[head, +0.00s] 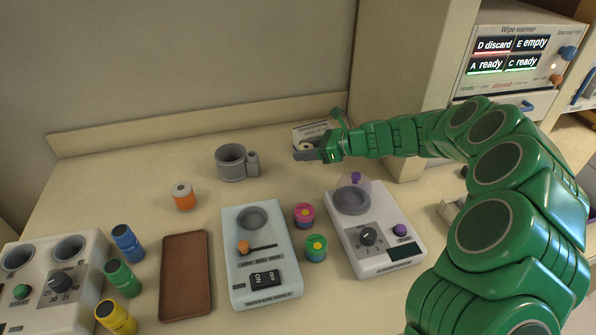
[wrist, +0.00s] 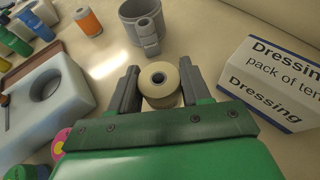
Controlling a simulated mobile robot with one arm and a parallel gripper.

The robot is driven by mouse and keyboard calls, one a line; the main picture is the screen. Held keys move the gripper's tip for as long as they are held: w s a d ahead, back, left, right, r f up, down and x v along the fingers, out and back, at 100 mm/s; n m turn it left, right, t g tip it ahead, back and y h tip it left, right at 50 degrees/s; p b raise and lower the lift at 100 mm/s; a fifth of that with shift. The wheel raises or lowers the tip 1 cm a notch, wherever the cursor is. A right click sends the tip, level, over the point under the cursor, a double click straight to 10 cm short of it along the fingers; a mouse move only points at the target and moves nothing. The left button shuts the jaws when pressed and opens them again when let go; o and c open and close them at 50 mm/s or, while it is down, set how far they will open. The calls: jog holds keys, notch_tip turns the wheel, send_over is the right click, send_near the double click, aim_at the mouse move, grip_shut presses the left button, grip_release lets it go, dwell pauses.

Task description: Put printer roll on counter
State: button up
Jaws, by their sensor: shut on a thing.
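A cream roll with a dark hollow core, which looks like the printer roll (wrist: 161,83), sits upright between the two fingers of my gripper (wrist: 158,90) in the wrist view. My gripper is shut on it. In the head view my gripper (head: 308,152) is at the back of the counter (head: 110,185), beside the dressing box, and its fingers hide most of the roll. I cannot tell whether the roll touches the counter.
The dressing box (wrist: 275,85) stands close to the right of my gripper. Devices, a brown tray (head: 186,275) and several small containers fill the front. Some counter at back left is clear.

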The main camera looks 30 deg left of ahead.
notch_tip(320, 180, down, 7)
jog(key=shift+f, duration=0.1)
dwell(0.4)
jog(key=o, duration=1.1)
jog(key=shift+c, duration=0.2)
jog(key=shift+v, duration=0.8)
jog(key=v, duration=1)
jog(key=shift+d, duration=0.25)
